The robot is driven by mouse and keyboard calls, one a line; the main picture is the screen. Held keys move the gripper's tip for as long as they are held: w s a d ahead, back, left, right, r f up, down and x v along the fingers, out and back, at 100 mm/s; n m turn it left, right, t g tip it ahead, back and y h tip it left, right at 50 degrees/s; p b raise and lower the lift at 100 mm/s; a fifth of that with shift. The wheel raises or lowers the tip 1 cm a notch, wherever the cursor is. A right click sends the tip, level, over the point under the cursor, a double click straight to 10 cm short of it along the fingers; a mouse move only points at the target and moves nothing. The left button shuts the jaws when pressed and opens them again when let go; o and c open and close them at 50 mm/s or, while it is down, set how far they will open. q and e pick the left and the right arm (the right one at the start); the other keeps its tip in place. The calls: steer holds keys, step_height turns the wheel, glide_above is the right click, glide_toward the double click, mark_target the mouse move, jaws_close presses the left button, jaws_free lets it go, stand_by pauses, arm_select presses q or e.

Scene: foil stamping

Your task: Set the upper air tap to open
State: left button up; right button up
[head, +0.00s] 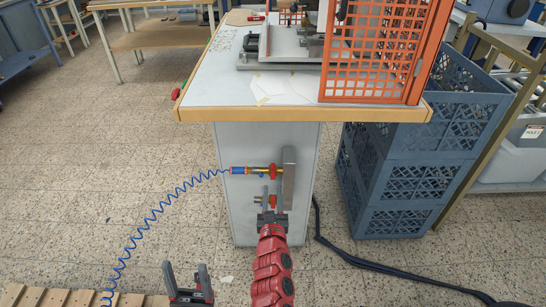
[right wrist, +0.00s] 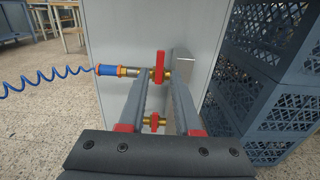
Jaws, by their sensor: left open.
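The upper air tap (head: 273,170) is on the side of the workbench cabinet, with brass fittings and a red handle. In the right wrist view its red handle (right wrist: 160,66) stands upright, across the horizontal pipe. A lower tap (right wrist: 154,121) of brass with red shows below it. My right gripper (right wrist: 160,84) is open. Its fingers point toward the upper tap, their tips near the handle's lower end; I cannot tell whether they touch. The lower tap shows between the fingers. My left gripper (head: 188,282) is open and empty, low at the left front, away from the taps.
A blue connector (head: 239,170) with a coiled blue hose (head: 160,205) joins the upper tap from the left. A grey metal block (head: 289,178) is right of the taps. Stacked blue crates (head: 400,185) stand at right. A black cable (head: 345,255) lies on the floor.

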mark_target(272, 167)
steer(key=w+b, duration=0.2)
steer(key=w, duration=0.2)
steer(key=w+b, duration=0.1)
steer(key=w, duration=0.4)
steer(key=w+b, duration=0.2)
steer(key=w, duration=0.2)
steer(key=shift+w+f+b, duration=0.25)
steer(key=shift+w+b, duration=0.05)
steer(key=shift+w, duration=0.1)
steer(key=shift+w+r, duration=0.15)
steer(key=shift+w, duration=0.55)
jaws_close()
